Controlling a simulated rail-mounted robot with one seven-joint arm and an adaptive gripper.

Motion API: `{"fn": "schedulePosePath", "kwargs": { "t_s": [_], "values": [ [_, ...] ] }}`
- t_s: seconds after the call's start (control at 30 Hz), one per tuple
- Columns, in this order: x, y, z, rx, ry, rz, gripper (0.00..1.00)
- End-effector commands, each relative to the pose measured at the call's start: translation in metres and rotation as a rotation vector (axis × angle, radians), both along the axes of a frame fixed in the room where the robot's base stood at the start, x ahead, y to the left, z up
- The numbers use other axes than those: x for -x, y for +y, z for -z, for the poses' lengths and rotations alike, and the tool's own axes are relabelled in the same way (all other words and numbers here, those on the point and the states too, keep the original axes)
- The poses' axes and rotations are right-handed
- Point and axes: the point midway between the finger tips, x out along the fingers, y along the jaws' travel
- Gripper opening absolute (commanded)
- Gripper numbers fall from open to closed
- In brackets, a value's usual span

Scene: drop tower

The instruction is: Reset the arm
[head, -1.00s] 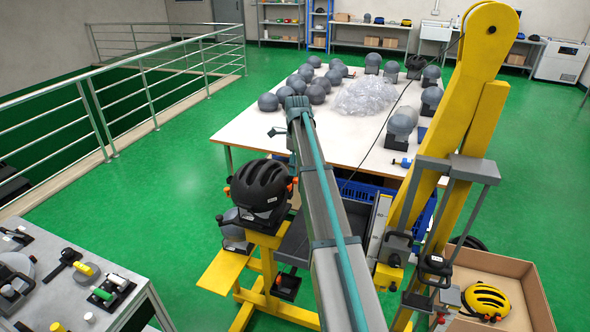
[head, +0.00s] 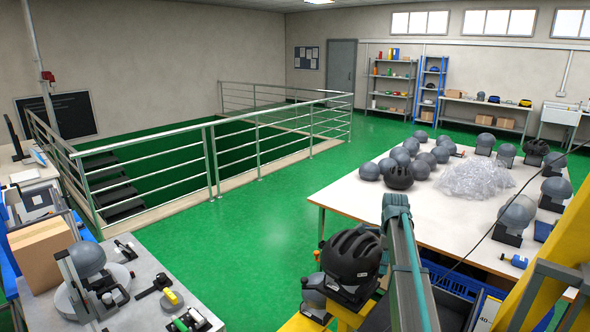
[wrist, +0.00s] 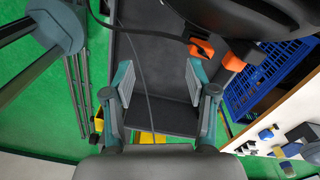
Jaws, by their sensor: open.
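My gripper (wrist: 160,90) is open, with its two teal-padded fingers apart and nothing between them. A dark grey tray surface (wrist: 150,60) shows below and between the fingers. A black helmet (wrist: 245,12) with orange buckles is close by at the upper right of the wrist view. In the head view, my grey and teal arm rises from the bottom edge right of centre, and the gripper is not visible there. The black helmet (head: 350,262) sits on its stand just left of the arm.
The yellow drop tower (head: 555,265) stands at the right, partly out of frame. A white table (head: 345,195) behind the arm holds grey headforms, another black helmet (head: 398,177) and a clear plastic heap (head: 475,178). A blue crate (wrist: 265,80) is nearby.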

Motion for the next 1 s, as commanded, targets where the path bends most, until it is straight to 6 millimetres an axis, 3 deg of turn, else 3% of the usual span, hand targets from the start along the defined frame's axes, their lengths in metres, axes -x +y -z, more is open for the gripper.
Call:
{"fn": "schedulePosePath", "kwargs": {
  "t_s": [0.03, 0.1, 0.4, 0.53, 0.7, 0.97, 1.0],
  "values": [
    [0.023, 0.017, 0.026, -0.003, 0.002, -0.107, 0.57],
    [0.044, 0.038, 0.060, -0.004, 0.001, -0.288, 0.57],
    [0.151, 0.116, 0.177, -0.009, -0.018, -1.099, 0.57],
    [0.194, 0.138, 0.209, -0.007, -0.023, -1.400, 0.57],
    [0.237, 0.157, 0.234, -0.007, -0.027, -1.688, 0.57],
    [0.292, 0.177, 0.259, -0.007, -0.028, -2.035, 0.57],
    [0.293, 0.176, 0.274, -0.026, -0.017, -2.025, 0.57]
  ]
}}
